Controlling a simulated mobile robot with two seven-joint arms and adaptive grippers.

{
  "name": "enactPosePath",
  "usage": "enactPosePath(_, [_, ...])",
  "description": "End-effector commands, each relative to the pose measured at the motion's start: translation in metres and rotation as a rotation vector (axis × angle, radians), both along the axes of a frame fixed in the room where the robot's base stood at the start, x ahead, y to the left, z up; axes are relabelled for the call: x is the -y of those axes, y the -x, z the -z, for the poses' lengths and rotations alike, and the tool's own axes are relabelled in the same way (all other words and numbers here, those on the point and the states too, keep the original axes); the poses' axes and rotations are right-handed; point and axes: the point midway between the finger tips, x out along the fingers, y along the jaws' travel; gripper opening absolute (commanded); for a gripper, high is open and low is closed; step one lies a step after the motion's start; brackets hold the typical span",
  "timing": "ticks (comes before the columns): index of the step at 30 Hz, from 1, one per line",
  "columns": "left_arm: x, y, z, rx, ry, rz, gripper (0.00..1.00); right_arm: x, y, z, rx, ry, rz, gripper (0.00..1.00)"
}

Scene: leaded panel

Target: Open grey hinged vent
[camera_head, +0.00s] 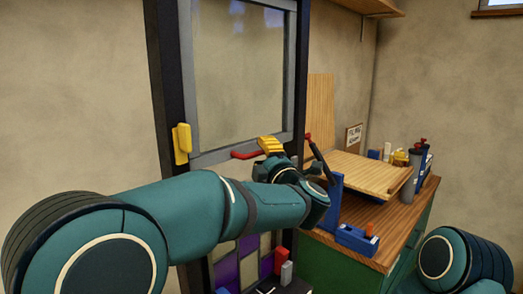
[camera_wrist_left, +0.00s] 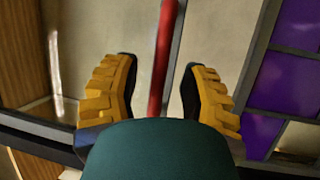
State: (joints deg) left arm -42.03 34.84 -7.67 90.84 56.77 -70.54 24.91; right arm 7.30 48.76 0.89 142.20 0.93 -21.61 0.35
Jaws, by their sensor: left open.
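The grey hinged vent (camera_head: 241,75) is the framed clear pane at the top of the dark leaded panel. It looks shut in the dark frame. A red handle bar (camera_head: 245,154) runs along its bottom edge. A yellow block (camera_head: 182,143) sits at the frame's lower left. My left gripper (camera_head: 270,147) is at the red handle, its body partly hidden by my arm. In the left wrist view the red handle (camera_wrist_left: 163,60) passes between its two open yellow fingers, with gaps on both sides. My right gripper is out of view.
A wooden workbench (camera_head: 405,222) stands to the right with a tilted board (camera_head: 360,172), a blue tool (camera_head: 357,238) and several bottles and tools. Purple and clear panes (camera_head: 226,270) fill the panel below the vent. Bare wall lies at the left.

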Motion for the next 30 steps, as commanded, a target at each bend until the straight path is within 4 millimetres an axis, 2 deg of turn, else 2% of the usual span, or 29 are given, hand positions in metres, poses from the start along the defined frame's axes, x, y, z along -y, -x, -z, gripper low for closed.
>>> enactPosePath(6, [-0.0056,-0.0128,-0.0026,0.001,0.000,-0.001,0.43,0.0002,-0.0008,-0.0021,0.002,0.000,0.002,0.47])
enactPosePath(14, [-0.0058,-0.0134,-0.0025,0.001,0.000,0.000,0.43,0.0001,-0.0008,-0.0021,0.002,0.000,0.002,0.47])
enactPosePath(15, [-0.0057,-0.0133,-0.0025,0.001,0.000,0.000,0.39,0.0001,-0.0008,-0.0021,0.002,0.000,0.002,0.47])
enactPosePath(17, [-0.0057,-0.0133,-0.0025,0.001,0.000,0.000,0.18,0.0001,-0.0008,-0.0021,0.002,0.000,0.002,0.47])
enactPosePath(18, [-0.0057,-0.0132,-0.0025,0.001,0.000,0.000,0.04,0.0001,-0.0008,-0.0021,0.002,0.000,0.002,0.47])
enactPosePath(19, [-0.0056,-0.0132,-0.0026,0.001,0.000,0.000,0.00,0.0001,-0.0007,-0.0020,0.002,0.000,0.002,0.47])
enactPosePath(30, [0.0019,-0.0065,-0.0055,-0.014,0.016,0.004,0.00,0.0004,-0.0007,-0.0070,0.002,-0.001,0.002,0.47])
